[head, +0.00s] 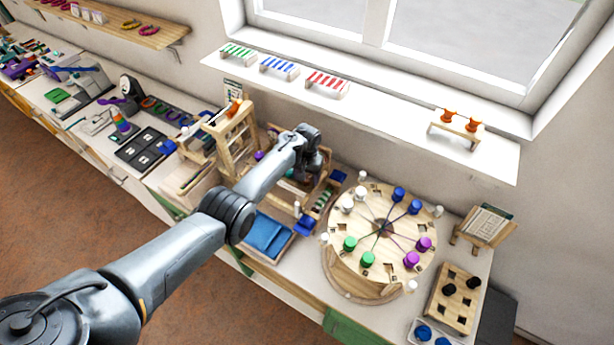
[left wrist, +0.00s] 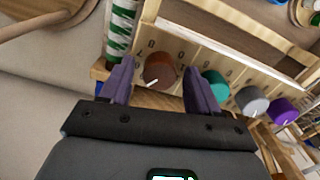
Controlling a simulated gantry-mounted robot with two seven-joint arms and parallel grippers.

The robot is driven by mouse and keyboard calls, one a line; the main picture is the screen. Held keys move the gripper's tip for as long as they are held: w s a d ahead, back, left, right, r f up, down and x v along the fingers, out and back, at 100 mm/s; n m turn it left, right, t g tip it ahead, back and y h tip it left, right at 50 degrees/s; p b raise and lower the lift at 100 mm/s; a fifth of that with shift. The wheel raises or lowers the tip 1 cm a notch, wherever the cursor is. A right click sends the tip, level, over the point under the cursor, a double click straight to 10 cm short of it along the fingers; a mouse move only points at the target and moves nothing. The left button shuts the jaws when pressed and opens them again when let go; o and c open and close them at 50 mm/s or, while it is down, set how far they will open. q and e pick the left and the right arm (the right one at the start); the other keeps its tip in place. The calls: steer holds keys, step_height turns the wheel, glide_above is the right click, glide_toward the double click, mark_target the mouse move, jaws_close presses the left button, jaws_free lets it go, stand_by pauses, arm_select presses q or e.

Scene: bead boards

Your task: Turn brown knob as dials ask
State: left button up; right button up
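The brown knob (left wrist: 160,72) shows in the left wrist view on a wooden panel with printed digits, its white pointer line toward the lower left. My left gripper (left wrist: 158,88) is open, its two purple fingers on either side of the knob, with gaps visible; I cannot tell whether they touch it. Teal (left wrist: 216,84), grey (left wrist: 251,101) and purple (left wrist: 282,110) knobs sit to the right on the same panel. In the head view my left gripper (head: 305,165) is over the wooden stand by the wall and hides the knobs. My right gripper is not in view.
A round wooden board (head: 340,262) with coloured pegs stands right of the gripper. A blue cloth tray (head: 266,236) lies in front. A green-striped post (left wrist: 122,30) stands close to the left finger. A shelf (head: 400,117) runs above.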

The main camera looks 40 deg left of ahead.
arm_select(q)
steer(key=shift+r, duration=0.1)
steer(key=shift+r, duration=0.3)
step_height(320, 180, up, 10)
steer(key=p, duration=0.1)
steer(key=shift+p, duration=0.4)
stand_by(0.3)
